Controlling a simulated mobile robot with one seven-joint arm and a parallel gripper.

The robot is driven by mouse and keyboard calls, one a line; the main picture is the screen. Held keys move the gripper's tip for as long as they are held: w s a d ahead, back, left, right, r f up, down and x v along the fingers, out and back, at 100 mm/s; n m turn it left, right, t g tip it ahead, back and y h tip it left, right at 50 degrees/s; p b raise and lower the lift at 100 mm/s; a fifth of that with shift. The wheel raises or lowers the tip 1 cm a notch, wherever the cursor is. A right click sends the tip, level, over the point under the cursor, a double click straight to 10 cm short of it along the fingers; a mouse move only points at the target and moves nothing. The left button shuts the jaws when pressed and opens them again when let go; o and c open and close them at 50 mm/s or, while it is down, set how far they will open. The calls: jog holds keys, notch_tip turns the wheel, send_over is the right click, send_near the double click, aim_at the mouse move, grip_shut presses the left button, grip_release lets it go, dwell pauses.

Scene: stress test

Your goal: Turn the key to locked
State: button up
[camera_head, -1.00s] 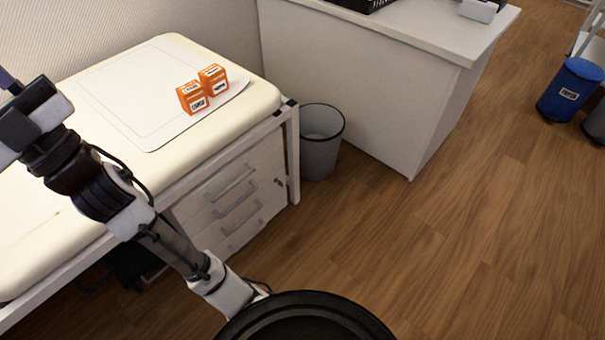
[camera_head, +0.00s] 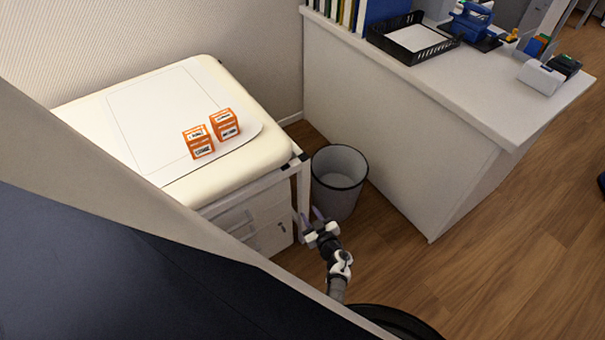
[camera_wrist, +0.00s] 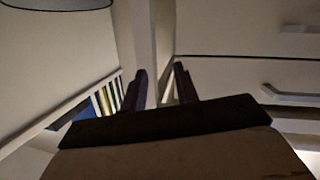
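In the head view the white drawer unit (camera_head: 270,238) stands under the padded table, partly hidden by a large dark surface in the foreground. A tiny dark spot near its right edge may be the lock; I cannot make out a key or its position. My gripper (camera_head: 311,215) is beside the table's front right leg, to the right of the drawer unit and in front of the bin. In the wrist view my gripper (camera_wrist: 160,84) has its two dark fingers apart, with nothing seen between them. Drawer fronts (camera_wrist: 235,75) with handles show at the right there.
A grey bin (camera_head: 340,180) stands close behind my gripper. A white desk (camera_head: 400,130) holds a black tray (camera_head: 412,40). A large dark blue surface (camera_head: 120,270) with a beige edge blocks the lower left.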

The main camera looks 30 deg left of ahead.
jog(key=s+d+f+g, duration=0.3)
jog(key=s+f, duration=0.5)
jog(key=f, duration=0.1)
jog(key=f+b+x, duration=0.1)
jog(key=b+x, duration=1)
jog(key=x, duration=0.3)
jog(key=shift+s, duration=0.35)
jog(key=shift+d+f, duration=0.1)
jog(key=shift+d, duration=0.05)
grip_shut()
